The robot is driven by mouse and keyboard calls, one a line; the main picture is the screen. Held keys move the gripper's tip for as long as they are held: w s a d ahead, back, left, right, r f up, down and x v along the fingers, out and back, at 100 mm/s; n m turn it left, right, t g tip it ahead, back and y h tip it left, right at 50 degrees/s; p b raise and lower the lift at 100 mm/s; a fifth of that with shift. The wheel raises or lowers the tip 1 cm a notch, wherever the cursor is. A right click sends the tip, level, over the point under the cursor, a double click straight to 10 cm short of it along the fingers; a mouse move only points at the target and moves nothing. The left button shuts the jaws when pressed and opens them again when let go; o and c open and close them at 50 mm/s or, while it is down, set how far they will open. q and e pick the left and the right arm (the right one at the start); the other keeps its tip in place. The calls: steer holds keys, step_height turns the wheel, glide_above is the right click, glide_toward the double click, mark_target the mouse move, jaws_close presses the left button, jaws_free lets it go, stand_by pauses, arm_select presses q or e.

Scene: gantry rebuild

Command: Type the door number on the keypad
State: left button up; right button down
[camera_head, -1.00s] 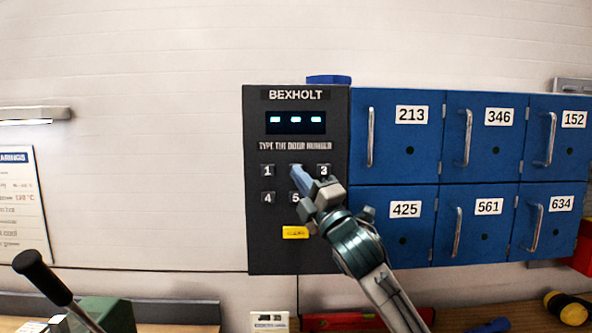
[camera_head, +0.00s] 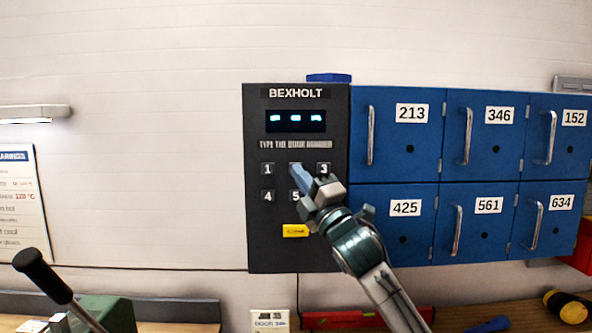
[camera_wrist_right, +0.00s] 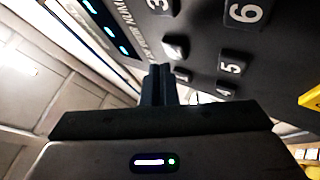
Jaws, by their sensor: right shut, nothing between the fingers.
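The black BEXHOLT keypad panel (camera_head: 261,230) is on the wall, left of the blue lockers. Its display (camera_head: 296,121) shows three lit dashes. Keys 1 (camera_head: 267,169), 3 (camera_head: 323,169), 4 (camera_head: 267,196) and 5 (camera_head: 295,196) show; a yellow key (camera_head: 295,231) is below. My right gripper (camera_head: 299,177) is shut and empty, its tips over the key between 1 and 3. In the right wrist view the shut fingers (camera_wrist_right: 160,76) are close to that key (camera_wrist_right: 176,47); contact cannot be told. Key 6 (camera_wrist_right: 243,12) shows there too. My left gripper is not in view.
Blue lockers carry numbers 213 (camera_head: 411,113), 346 (camera_head: 499,116), 152, 425, 561 and 634, with protruding handles. A white card (camera_head: 269,321) stands below the panel, its text unreadable. A black-knobbed lever (camera_head: 43,277) rises at lower left.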

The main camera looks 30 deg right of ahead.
steer(key=shift+w, duration=0.1)
stand_by(0.8)
steer(key=shift+w+d+p, duration=0.2)
steer(key=shift+w+p, duration=0.05)
steer(key=shift+p, duration=0.1)
steer(key=shift+w+d+p, duration=0.25)
steer(key=shift+w+p, duration=0.1)
stand_by(0.6)
steer(key=shift+s+a, duration=0.1)
stand_by(0.4)
steer(key=shift+s+a, duration=0.35)
steer(key=shift+s, duration=0.25)
